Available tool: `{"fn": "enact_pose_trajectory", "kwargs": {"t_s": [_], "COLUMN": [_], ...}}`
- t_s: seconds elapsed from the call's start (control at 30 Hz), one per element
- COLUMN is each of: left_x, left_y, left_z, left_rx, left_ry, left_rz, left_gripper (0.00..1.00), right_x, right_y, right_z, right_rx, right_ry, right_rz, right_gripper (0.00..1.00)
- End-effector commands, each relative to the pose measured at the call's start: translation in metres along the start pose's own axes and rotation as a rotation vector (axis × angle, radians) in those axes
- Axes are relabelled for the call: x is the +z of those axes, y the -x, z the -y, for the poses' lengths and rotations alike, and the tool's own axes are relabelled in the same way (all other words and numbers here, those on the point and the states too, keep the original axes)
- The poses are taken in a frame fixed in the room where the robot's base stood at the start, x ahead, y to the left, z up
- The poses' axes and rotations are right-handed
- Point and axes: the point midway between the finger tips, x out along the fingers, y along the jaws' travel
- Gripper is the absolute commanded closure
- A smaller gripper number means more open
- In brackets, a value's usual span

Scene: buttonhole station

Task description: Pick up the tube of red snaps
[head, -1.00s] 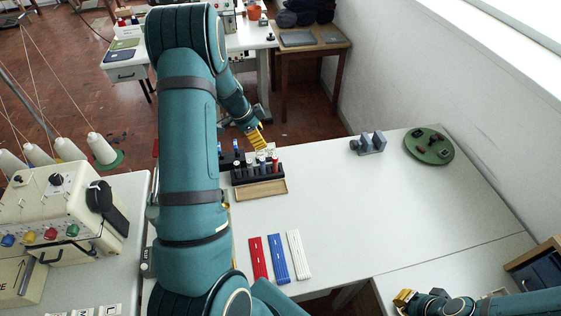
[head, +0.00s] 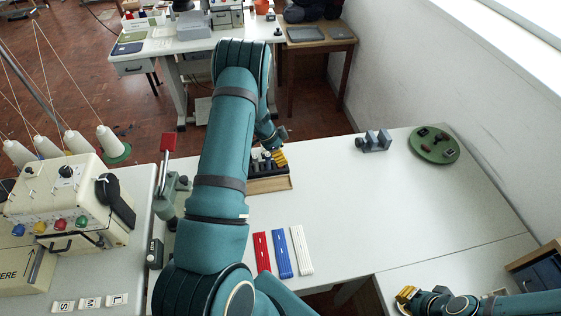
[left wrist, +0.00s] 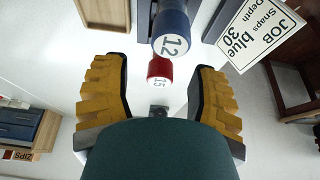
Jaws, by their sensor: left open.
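In the left wrist view a red-topped tube (left wrist: 159,71) marked 15 shows between the fingers of my left gripper (left wrist: 160,95), apart from both. A larger blue-topped tube (left wrist: 172,32) marked 12 is just beyond it. My left gripper is open and empty; in the head view it (head: 280,156) is over the right end of the tube rack (head: 270,184). A few tubes show there, but the red top is hidden. A card (left wrist: 258,32) reads "JOB Snaps blue Depth 30". My right gripper (head: 406,295) is at the lower right; its jaw opening is unclear.
Red (head: 262,251), blue (head: 280,255) and white (head: 301,249) slotted strips lie in front of the rack. A grey stand (head: 374,142) and a green round plate (head: 434,145) are at the back right. The table's middle is clear. A sewing machine (head: 68,205) stands left.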

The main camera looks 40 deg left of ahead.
Motion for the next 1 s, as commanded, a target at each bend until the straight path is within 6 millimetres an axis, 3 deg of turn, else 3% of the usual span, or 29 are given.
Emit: {"fn": "enact_pose_trajectory", "kwargs": {"t_s": [0.27, 0.43, 0.47, 1.0], "left_x": [-0.0001, -0.0001, -0.0002, -0.0029], "left_y": [-0.0027, -0.0026, -0.0026, 0.002], "left_z": [0.0002, 0.0002, 0.0001, 0.0001], "left_rx": [-0.001, -0.001, -0.001, -0.001], "left_ry": [-0.001, -0.001, -0.001, -0.001], "left_rz": [0.0, 0.0, 0.0, -0.002], "left_gripper": [0.41, 0.95, 1.0, 1.0], "right_x": [0.0, 0.0, 0.0, 0.0], "right_y": [0.0002, 0.0002, 0.0002, -0.0003], "right_z": [0.0001, 0.0001, 0.0001, 0.0], "right_rx": [0.0, 0.0, 0.0, 0.0], "right_ry": [0.0, 0.0, 0.0, 0.0], "right_rz": [0.0, 0.0, 0.0, 0.0], "right_gripper": [1.0, 1.0, 1.0, 1.0]}}
